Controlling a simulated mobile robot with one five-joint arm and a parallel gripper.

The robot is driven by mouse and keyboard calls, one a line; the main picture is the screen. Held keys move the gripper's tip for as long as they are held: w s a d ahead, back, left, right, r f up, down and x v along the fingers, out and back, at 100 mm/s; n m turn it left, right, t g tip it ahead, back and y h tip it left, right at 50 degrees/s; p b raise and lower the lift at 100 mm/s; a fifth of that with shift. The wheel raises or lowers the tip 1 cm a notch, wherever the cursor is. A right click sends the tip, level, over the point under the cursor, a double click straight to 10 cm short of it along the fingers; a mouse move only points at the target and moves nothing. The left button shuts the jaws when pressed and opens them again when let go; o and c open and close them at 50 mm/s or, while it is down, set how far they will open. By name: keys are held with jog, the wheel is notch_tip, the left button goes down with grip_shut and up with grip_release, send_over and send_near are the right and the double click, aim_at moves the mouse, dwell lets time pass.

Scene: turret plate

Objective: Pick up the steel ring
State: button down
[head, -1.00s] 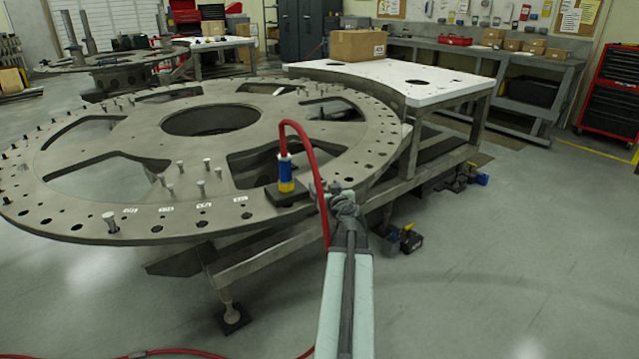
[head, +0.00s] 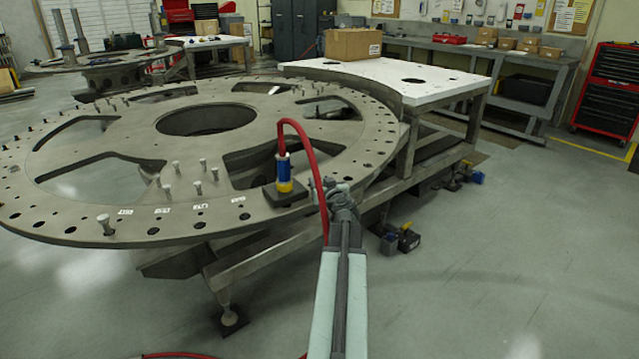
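I cannot make out a separate small steel ring in the head view. The large round steel turret plate (head: 75,218) fills the left and middle, lying flat on its stand, with a big round opening and several cut-outs. My gripper (head: 322,188) is at the plate's near right rim, just right of a blue and yellow tool. It is small and seen from behind, so its fingers and anything between them cannot be made out.
The blue and yellow tool (head: 284,175) stands on a dark base on the rim, with a red hose (head: 318,165) running down beside my arm. Several pins (head: 197,187) stand up from the plate. A white-topped table (head: 430,82) with a cardboard box (head: 353,44) adjoins it.

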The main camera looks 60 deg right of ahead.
aim_at(321, 182)
notch_tip(321, 182, up, 10)
jog(key=p, duration=0.9)
jog(key=shift+p, duration=0.4)
